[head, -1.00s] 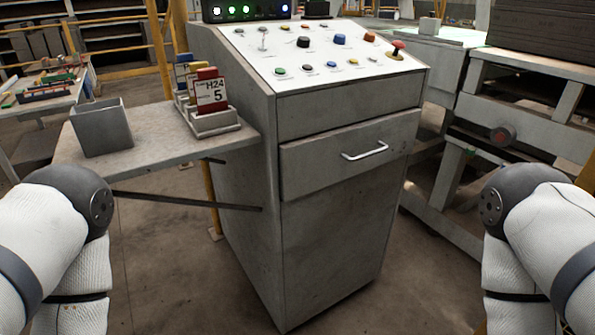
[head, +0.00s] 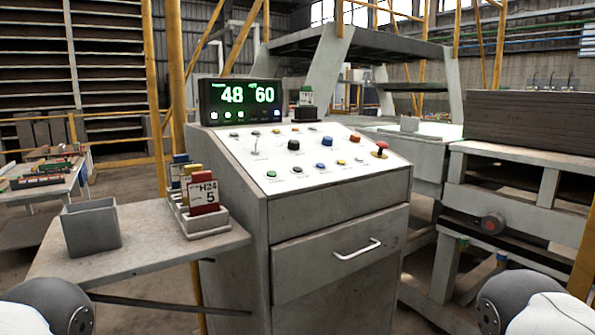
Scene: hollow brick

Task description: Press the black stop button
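The grey control console stands in the middle of the head view, with a white sloped panel (head: 345,168) on top. A smaller dark button (head: 297,169) is in the front row, between a green button (head: 271,174) and a blue one (head: 320,167). The labels are too small to read, so I cannot tell which black one is the stop button. Only rounded parts of my two arms show at the lower corners, apart from the console. Neither gripper is in view.
A red mushroom button (head: 381,147) is at the panel's right. A display (head: 236,101) reading 48 and 60 stands behind it. A side shelf (head: 150,262) at left holds a grey bin (head: 91,228) and a card holder (head: 203,222). A conveyor frame (head: 500,190) stands at right.

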